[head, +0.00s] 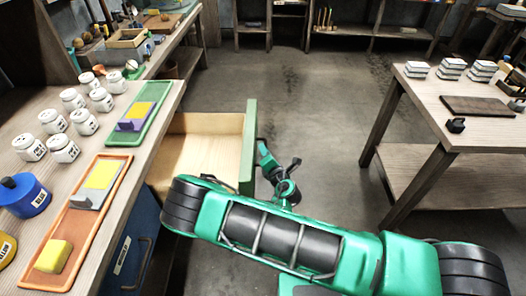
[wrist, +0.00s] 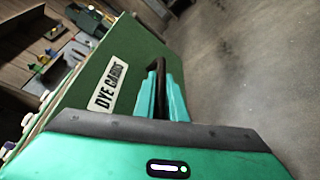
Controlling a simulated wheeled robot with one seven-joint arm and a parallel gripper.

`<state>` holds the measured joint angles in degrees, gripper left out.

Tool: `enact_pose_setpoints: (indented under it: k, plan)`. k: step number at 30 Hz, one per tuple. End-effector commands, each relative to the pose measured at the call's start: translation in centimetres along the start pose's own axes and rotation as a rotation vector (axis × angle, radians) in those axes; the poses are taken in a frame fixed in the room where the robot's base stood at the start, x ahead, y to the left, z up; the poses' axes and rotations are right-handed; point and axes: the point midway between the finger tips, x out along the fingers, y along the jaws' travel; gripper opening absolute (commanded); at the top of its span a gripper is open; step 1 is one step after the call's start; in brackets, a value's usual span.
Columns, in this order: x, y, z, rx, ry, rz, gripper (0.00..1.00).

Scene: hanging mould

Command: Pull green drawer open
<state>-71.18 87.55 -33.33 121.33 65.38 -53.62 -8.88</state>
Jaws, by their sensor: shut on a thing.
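The green drawer (head: 250,148) stands pulled out from under the left bench in the head view, and its bare pale wood inside (head: 200,150) shows. A dark bar handle (wrist: 160,80) is fixed to that front. My gripper (wrist: 162,97) is shut on the handle, with a teal finger on each side of it. In the head view my gripper (head: 283,180) is at the outer face of the drawer front, and my arm partly hides the area below.
The left bench (head: 150,150) holds white jars (head: 83,121), a green tray (head: 117,136), an orange tray (head: 62,250) and a blue pot (head: 22,195). A blue drawer (head: 128,250) is below. Clear floor (head: 320,100) lies between this bench and the right table (head: 420,118).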

Motion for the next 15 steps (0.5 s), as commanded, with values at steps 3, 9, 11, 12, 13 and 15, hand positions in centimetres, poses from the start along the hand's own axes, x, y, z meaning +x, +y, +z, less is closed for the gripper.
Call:
enact_pose_setpoints:
  k: [3,9,11,12,13,15]
  plan:
    - [0.18,0.01,0.40,0.002,-0.009,0.000,0.00]
    - [0.12,0.10,0.22,0.001,-0.006,0.001,0.29]
    - [0.10,0.11,0.17,0.001,-0.005,0.001,0.29]
    - [0.09,0.12,0.15,0.001,-0.004,0.001,0.29]
    - [0.08,0.13,0.13,0.001,-0.004,0.002,0.29]
    - [0.01,0.12,0.10,0.000,-0.003,0.001,0.29]
